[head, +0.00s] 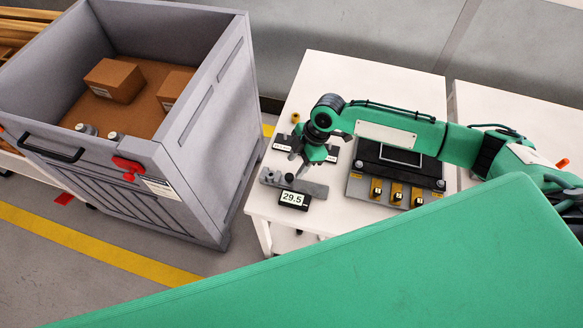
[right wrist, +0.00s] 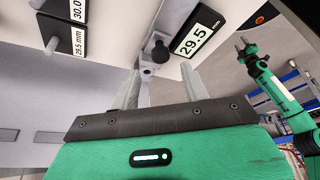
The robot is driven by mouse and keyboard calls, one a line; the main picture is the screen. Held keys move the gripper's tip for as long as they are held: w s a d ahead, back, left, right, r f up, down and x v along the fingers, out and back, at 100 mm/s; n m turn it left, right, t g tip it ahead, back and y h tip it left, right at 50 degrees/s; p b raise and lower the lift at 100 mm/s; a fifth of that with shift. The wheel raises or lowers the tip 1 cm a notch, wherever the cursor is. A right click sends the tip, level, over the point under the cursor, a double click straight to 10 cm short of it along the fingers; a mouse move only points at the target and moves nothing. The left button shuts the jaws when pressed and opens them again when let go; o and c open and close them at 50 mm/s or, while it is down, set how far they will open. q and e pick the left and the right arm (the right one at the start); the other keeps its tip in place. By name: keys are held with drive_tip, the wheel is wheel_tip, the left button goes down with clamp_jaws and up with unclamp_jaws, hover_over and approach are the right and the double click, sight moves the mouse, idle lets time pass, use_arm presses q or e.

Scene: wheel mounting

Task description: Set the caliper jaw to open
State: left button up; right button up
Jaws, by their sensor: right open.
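The caliper (head: 313,188) is a grey bar lying near the front left edge of the white table. Its display (head: 290,199) reads 29.5, and the reading also shows in the right wrist view (right wrist: 195,38). My right gripper (head: 299,155) points down just above the caliper. In the right wrist view its two fingers stand apart, with a dark knob (right wrist: 158,50) between and beyond the tips. I cannot tell whether a finger touches the knob. My left gripper is not seen in the head view.
Black labelled blocks (right wrist: 66,42) stand behind the caliper. A dark fixture (head: 399,165) with several numbered yellow blocks is to the right. A grey crate (head: 205,120) with cardboard boxes stands left.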

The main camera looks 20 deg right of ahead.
sight(290, 176)
drive_tip(key=x, duration=0.3)
drive_tip(key=shift+s+a+f+p, duration=0.1)
drive_tip(key=shift+a+f+p, duration=0.1)
drive_tip(key=shift+f+p, duration=0.1)
drive_tip(key=shift+a+f, duration=0.15)
drive_tip(key=shift+f, duration=0.25)
clamp_jaws()
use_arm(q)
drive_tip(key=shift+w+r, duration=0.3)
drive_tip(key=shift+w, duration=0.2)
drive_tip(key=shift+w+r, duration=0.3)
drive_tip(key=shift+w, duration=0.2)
